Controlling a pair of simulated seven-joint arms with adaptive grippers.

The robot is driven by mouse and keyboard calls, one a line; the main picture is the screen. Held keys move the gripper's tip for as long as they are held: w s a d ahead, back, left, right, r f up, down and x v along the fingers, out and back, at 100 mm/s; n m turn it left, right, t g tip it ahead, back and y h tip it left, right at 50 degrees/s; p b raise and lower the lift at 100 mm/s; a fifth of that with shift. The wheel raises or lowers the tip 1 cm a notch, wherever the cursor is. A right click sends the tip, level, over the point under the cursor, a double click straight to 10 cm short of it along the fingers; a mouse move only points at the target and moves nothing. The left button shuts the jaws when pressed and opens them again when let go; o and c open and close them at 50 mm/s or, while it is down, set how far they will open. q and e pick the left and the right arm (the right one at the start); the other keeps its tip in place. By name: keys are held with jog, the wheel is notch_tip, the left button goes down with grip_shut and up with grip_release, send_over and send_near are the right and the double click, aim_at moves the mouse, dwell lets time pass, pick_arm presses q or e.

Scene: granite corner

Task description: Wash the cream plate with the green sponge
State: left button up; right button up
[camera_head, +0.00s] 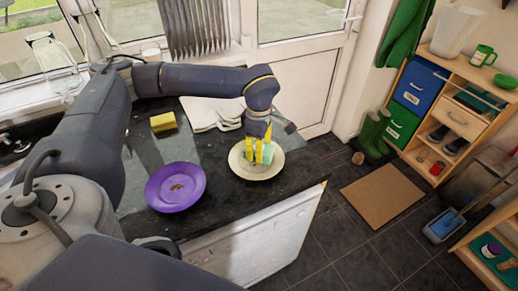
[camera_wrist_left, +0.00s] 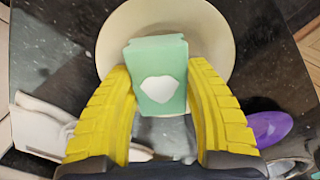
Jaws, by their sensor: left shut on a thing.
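The cream plate (camera_head: 266,173) lies on the dark counter near its front right corner. It also shows in the left wrist view (camera_wrist_left: 217,38). My left gripper (camera_head: 258,152) is over the plate, its yellow fingers shut on the green sponge (camera_head: 268,152). In the left wrist view the green sponge (camera_wrist_left: 160,55) sits between the fingertips, over the plate, with a pale patch on its face. I cannot tell whether the sponge touches the plate. My right gripper is not in view.
A purple plate (camera_head: 176,186) with brown bits lies left of the cream plate. A yellow sponge (camera_head: 163,122) and folded white cloths (camera_head: 211,113) lie farther back. The counter's edge is close to the cream plate. A shelf unit (camera_head: 462,110) stands at the right.

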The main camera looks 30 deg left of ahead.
pick_arm(q)
jog(key=shift+f, duration=0.6)
